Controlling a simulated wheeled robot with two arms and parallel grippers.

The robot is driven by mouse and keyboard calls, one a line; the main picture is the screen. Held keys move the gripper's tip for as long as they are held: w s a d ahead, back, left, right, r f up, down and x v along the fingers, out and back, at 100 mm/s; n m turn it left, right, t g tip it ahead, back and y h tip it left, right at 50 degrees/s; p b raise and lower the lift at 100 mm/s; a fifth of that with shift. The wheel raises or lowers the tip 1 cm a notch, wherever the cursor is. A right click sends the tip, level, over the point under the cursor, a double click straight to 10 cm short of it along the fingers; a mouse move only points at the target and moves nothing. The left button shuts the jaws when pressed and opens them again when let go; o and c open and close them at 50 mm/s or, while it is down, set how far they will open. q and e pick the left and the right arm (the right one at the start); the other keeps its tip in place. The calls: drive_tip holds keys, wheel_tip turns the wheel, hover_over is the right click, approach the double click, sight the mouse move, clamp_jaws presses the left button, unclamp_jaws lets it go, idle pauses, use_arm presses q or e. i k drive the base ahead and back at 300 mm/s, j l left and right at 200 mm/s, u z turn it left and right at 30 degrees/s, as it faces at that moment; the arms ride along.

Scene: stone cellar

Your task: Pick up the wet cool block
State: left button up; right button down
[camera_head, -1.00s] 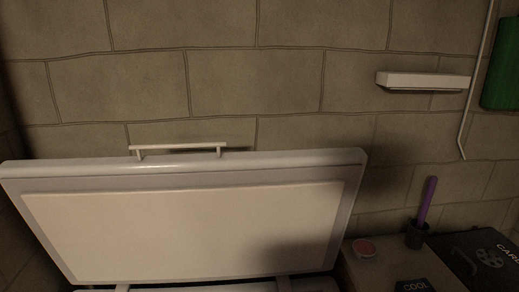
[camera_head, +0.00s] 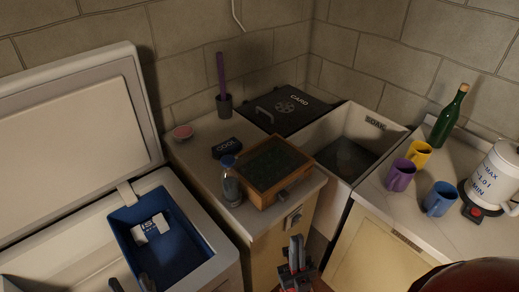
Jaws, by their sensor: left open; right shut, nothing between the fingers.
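I cannot tell from the picture which is wet. My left gripper (camera_head: 131,284) is open at the bottom edge, by the near end of the blue bin, and partly cut off. My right gripper (camera_head: 296,252) is shut and empty, in front of the cabinet, apart from both blocks.
The freezer lid (camera_head: 70,128) stands open. Right are a sink (camera_head: 349,194), mugs (camera_head: 401,175), green bottle (camera_head: 445,122) and white kettle (camera_head: 495,178).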

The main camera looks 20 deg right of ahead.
sight(232, 146)
drive_tip(key=i+l+z, duration=0.15)
drive_tip(key=i, duration=0.25)
drive_tip(key=k, duration=0.15)
drive_tip(key=l+u, duration=0.4)
drive_tip(key=k+l+u, duration=0.15)
drive_tip(key=l+u, duration=0.55)
